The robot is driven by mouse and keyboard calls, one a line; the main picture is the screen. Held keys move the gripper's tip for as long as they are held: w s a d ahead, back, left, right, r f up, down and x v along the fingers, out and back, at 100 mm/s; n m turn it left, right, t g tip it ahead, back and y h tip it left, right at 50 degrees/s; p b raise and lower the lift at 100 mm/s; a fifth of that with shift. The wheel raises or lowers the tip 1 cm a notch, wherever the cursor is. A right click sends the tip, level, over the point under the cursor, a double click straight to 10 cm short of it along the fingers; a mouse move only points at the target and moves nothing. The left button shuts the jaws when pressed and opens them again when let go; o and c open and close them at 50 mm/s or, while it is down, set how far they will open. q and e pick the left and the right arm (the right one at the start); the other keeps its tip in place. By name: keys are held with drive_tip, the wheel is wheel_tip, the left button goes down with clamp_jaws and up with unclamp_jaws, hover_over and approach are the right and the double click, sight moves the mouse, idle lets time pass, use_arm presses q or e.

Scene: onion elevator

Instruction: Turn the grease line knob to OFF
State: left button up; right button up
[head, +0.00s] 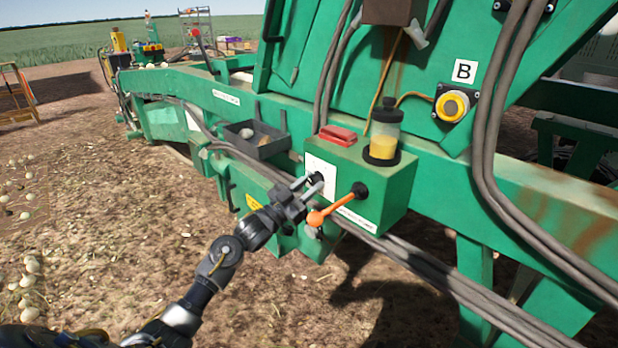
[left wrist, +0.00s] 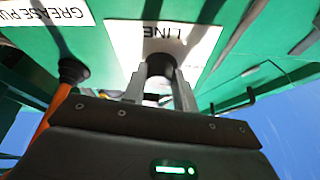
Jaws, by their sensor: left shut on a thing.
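The grease line knob is a small black knob (head: 317,178) on the front of a green box (head: 383,187), over a white label plate (head: 318,166). In the left wrist view the black knob (left wrist: 159,64) sits between my fingertips, with the plate reading "LINE" (left wrist: 190,38) upside down behind it. My left gripper (head: 309,186) is shut on the knob, with a finger on each side. The knob's pointer and the OFF mark are hidden, so I cannot tell its setting. My right gripper is not in view.
An orange-handled lever (head: 338,205) stands out just right of my left gripper. A jar of yellow grease (head: 383,137) and a red block (head: 338,133) are on the box top. A dark tray (head: 256,142) is to the left. Thick hoses (head: 430,278) run below.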

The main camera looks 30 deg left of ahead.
use_arm(q)
drive_tip(key=n+y+p, duration=0.1)
drive_tip(key=n, duration=0.1)
drive_tip(key=n+y+p, duration=0.1)
drive_tip(key=n, duration=0.1)
drive_tip(key=shift+d+r+t, duration=0.1)
drive_tip(key=shift+d+t, duration=0.1)
drive_tip(key=shift+t, duration=0.2)
drive_tip(key=shift+s+n+t+y+p, duration=0.1)
drive_tip(key=shift+n+t+y+p, duration=0.2)
drive_tip(key=shift+n+y+p, duration=1.2)
drive_tip(key=shift+n+h+b, duration=0.35)
drive_tip(key=shift+n+h, duration=0.05)
drive_tip(key=shift+n, duration=0.2)
drive_tip(key=o, duration=1)
drive_tip(key=shift+s+f, duration=0.2)
drive_tip(key=shift+f, duration=0.1)
drive_tip(key=shift+b+v, duration=1.7)
drive_tip(key=shift+v, duration=3.45)
